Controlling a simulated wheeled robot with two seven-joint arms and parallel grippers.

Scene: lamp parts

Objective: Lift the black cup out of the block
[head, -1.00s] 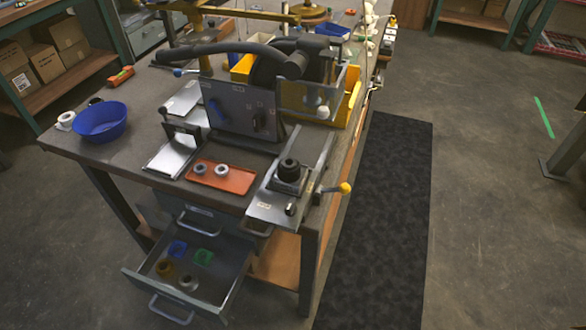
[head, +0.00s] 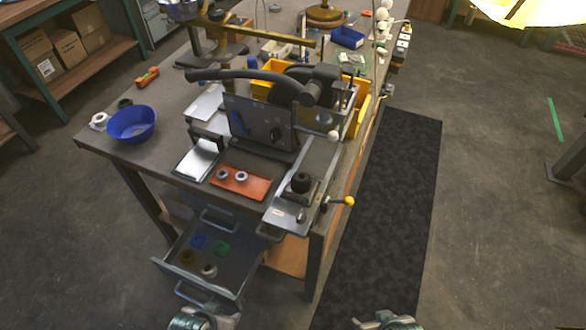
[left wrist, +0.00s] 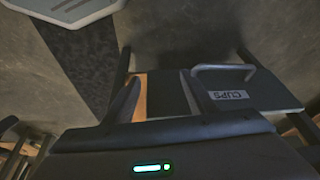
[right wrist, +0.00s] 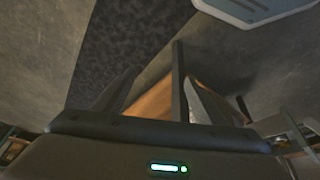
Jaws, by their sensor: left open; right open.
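The black cup (head: 301,182) sits upright in the square block (head: 313,192) on a grey metal plate at the bench's near right corner. Its lower part is hidden in the block. My left gripper (head: 203,319) is at the bottom edge of the head view, in front of the open drawer, well apart from the cup. My right gripper (head: 388,321) is at the bottom edge, right of the bench and over the floor. Both are open and empty. Neither wrist view shows the cup.
The open drawer (head: 235,278) holds several small parts. An orange tray (head: 240,187) with two light rings lies left of the block. A lever with a yellow knob (head: 348,201) sticks out right of it. A machine with a dark panel (head: 262,122) stands behind.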

